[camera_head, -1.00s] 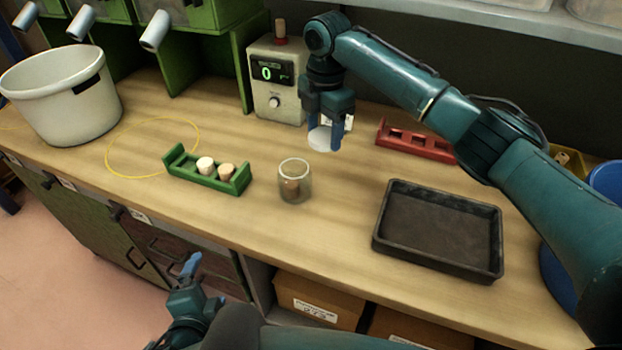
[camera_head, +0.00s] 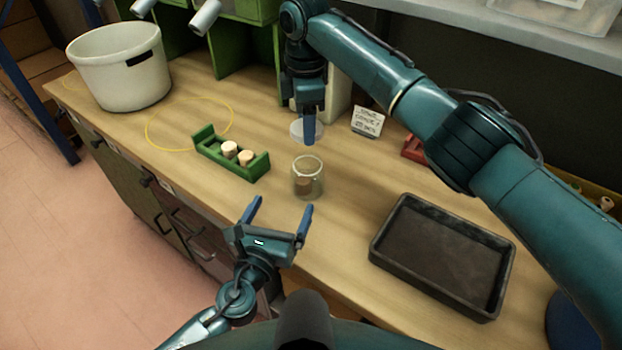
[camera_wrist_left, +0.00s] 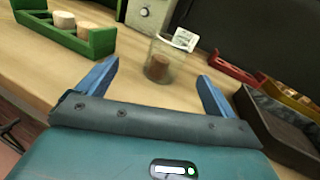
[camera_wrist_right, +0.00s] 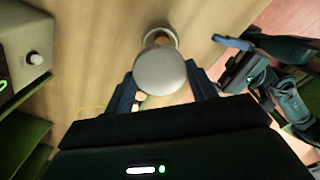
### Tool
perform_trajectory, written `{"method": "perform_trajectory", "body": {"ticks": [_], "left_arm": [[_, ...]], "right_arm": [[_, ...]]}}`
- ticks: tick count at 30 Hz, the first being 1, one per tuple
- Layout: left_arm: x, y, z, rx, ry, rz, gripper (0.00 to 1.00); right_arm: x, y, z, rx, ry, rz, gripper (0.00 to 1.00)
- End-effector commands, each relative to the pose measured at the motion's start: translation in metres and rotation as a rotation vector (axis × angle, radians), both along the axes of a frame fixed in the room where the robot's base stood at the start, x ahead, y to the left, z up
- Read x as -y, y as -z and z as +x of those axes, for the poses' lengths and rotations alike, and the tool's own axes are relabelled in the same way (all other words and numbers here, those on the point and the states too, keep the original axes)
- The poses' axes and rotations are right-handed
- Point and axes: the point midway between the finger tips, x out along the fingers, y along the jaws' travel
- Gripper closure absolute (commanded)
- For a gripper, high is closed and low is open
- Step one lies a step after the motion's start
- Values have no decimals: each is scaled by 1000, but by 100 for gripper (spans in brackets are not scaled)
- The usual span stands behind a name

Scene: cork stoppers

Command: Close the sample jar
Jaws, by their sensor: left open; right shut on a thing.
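The glass sample jar (camera_head: 308,167) stands upright and uncovered on the bench, with a brown cork stopper (camera_wrist_left: 157,68) inside. My right gripper (camera_head: 308,137) is shut on a round, pale lid (camera_wrist_right: 160,72), held level above the bench, behind the jar in the head view. In the right wrist view the lid hides part of the jar (camera_wrist_right: 160,34). My left gripper (camera_head: 282,207) is open and empty at the bench's front edge, in front of the jar. In the left wrist view the jar appears beyond and between its blue fingers (camera_wrist_left: 160,80), apart from them.
A green rack (camera_head: 230,168) with two pale stoppers stands left of the jar. A black tray (camera_head: 440,300) lies to the right. A red rack (camera_head: 412,148) is mostly hidden by my right arm. A small card (camera_head: 368,122) and white pot (camera_head: 120,70) stand behind.

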Motion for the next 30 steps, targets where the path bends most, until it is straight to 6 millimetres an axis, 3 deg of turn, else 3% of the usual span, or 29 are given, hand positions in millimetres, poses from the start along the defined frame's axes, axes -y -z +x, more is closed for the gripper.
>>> {"method": "perform_trajectory", "body": {"ticks": [5,17,23,30], "left_arm": [[11,2,0,51,54,118,8],[12,3,4,51,54,118,8],[22,1,30,52,54,115,8],[39,1,74,53,54,116,8]], "right_arm": [[-1,0,0,0,-13,0,68],[-1,0,0,0,-14,0,68],[-1,0,0,0,-14,0,68],[-1,0,0,0,-13,0,68]]}}
